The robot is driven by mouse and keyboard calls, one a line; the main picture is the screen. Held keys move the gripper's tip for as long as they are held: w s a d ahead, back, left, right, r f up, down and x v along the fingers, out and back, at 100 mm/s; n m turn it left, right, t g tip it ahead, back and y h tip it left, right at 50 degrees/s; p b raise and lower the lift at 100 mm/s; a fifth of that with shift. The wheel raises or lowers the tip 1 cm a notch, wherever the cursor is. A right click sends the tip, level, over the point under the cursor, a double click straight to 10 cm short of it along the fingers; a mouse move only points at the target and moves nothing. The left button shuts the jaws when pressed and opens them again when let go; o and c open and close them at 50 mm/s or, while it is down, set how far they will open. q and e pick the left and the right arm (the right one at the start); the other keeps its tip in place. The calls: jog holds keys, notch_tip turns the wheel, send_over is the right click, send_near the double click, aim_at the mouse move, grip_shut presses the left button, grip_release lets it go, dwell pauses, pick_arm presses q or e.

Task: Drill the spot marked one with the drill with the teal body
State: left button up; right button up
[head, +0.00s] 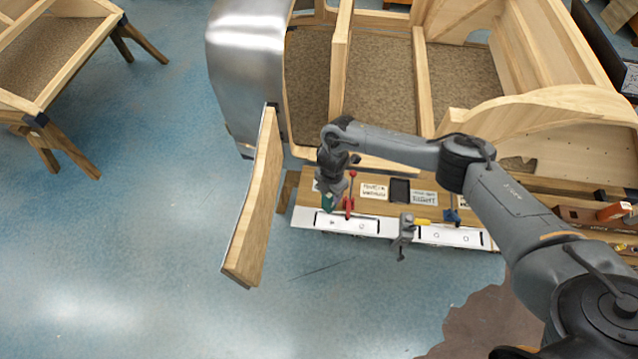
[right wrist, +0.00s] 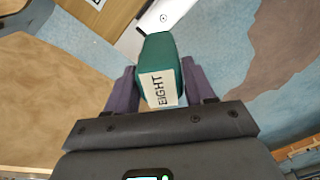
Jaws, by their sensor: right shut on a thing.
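My right gripper (head: 331,188) is shut on the teal drill (head: 329,201) above the left end of the workbench. In the right wrist view the teal body (right wrist: 158,52) sits between the purple fingers of the gripper (right wrist: 160,88), with a white label reading EIGHT facing the camera. White strips (head: 462,237) with small round marks lie along the bench's front edge. One strip with a round mark (right wrist: 163,17) shows past the drill in the right wrist view. I cannot read which mark is one. The drill's bit is hidden. My left gripper is not in view.
A red-handled tool (head: 350,196) stands close beside the drill. A grey clamp-like tool (head: 405,236) sits between the strips. Lettered cards (head: 374,191) and a dark tablet-like object (head: 400,190) lie behind. A tall wooden panel (head: 256,205) stands left of the bench. Wooden bodyframes rise behind.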

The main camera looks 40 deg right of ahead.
aim_at(334, 206)
jog(key=shift+s+d+f, duration=0.4)
jog(key=shift+d+f, duration=0.05)
jog(key=shift+f, duration=0.3)
jog(key=shift+d+f+n, duration=0.15)
jog(key=shift+f+n, duration=0.15)
jog(key=shift+f, duration=0.05)
notch_tip(334, 206, down, 7)
jog(key=b, duration=0.7)
jog(key=shift+f+b, duration=0.4)
jog(key=shift+f, duration=0.15)
jog(key=shift+f, duration=0.25)
dwell(0.4)
jog(key=shift+d+f, duration=0.15)
dwell(0.8)
